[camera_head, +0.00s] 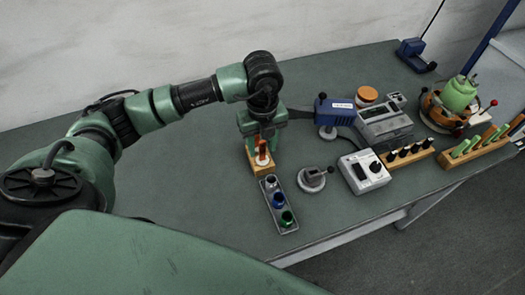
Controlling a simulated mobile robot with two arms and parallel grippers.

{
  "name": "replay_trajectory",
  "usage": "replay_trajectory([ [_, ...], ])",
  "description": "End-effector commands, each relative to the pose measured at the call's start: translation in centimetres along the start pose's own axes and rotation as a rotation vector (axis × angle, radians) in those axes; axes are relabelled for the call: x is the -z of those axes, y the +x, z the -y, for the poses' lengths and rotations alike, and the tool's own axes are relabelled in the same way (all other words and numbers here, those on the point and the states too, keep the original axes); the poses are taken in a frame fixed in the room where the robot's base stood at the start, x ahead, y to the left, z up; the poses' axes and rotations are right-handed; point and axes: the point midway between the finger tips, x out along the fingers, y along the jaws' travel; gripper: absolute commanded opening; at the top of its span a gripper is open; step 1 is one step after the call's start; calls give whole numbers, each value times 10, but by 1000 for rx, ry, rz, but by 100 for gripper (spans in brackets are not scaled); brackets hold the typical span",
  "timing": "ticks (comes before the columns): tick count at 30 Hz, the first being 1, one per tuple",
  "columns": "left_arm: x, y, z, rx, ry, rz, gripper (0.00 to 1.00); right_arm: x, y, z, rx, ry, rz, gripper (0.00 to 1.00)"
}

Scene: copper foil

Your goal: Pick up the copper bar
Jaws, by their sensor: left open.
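My left gripper (261,150) points down over a small wooden block (262,169) on the green table (185,205). It is open, with its fingers around or just above an orange-copper upright piece on the block, which looks like the copper bar (262,158). The fingers hide part of this piece, and I cannot tell whether they touch it. My right gripper is not in view.
A grey tray (269,186) with coloured cups lies just in front of the block. A small grey round device (312,179), a white meter box (363,172), a blue device (333,111) and a grey instrument (384,124) stand to the right. The table's left part is clear.

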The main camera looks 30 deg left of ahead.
Motion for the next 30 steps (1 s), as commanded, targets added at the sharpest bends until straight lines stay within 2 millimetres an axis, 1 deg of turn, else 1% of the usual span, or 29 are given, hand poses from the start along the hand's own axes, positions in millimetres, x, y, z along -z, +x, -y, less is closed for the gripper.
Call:
replay_trajectory([
  [1,0,6,0,-1,-1,-2,42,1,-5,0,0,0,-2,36],
  [5,0,17,1,1,0,0,42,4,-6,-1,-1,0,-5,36],
  [11,0,19,1,2,0,0,42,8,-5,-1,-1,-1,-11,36],
  [12,0,19,1,2,1,0,39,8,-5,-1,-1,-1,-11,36],
  [14,0,19,1,2,1,0,22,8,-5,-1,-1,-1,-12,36],
  [15,0,19,1,2,1,0,11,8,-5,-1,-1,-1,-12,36],
  [16,0,19,1,2,1,0,3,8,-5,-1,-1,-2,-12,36],
  [17,0,19,1,2,1,0,0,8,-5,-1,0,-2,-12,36],
  [26,0,18,1,3,0,0,0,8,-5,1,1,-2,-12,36],
  [30,-1,14,2,5,1,1,0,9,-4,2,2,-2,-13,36],
])
